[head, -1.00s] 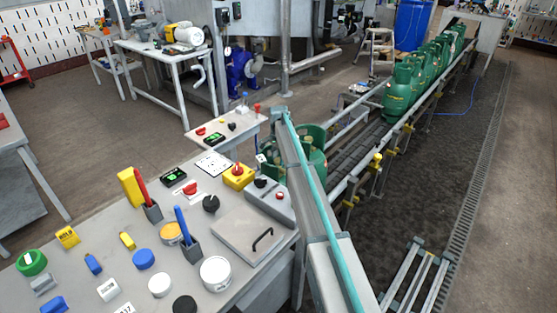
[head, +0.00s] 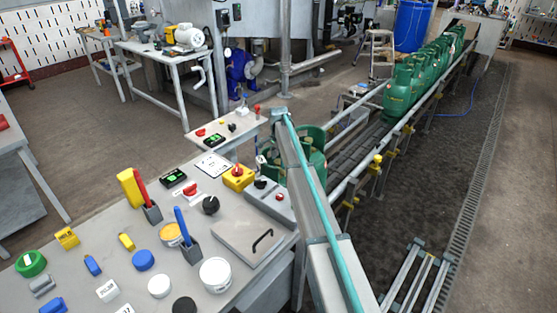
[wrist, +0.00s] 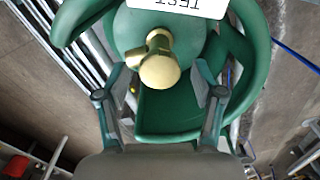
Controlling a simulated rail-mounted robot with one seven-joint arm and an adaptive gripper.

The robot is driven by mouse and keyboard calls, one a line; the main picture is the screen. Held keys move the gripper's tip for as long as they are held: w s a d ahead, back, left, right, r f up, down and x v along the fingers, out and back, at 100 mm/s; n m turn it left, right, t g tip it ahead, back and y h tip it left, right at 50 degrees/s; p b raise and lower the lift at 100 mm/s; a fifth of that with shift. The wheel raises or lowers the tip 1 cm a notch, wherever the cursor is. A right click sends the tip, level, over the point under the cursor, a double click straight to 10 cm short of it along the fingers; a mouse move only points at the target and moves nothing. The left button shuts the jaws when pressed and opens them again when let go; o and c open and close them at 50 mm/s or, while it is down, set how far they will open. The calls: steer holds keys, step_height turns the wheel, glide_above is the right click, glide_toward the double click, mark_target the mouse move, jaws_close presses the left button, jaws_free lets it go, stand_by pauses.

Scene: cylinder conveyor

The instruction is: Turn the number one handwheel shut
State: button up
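A green gas cylinder (head: 318,158) stands at the near end of the conveyor, partly hidden behind my arm in the head view. The wrist view shows its green top and collar (wrist: 255,50) from above. A brass valve with a rounded knob (wrist: 160,70) sticks out in the middle of the collar. My gripper (wrist: 160,82) is open, with one finger on each side of the knob and a visible gap on both sides. In the head view my gripper is hidden. I see no number on the knob. A white label (wrist: 178,7) reading TEST lies upside down above it.
More green cylinders (head: 400,90) stand in a row along the conveyor (head: 355,150). A grey control table (head: 110,260) with buttons, knobs and pots fills the lower left. The collar's curved handles surround my fingers closely.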

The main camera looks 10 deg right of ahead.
mark_target(278, 161)
step_height(278, 161, up, 12)
stand_by(0.8)
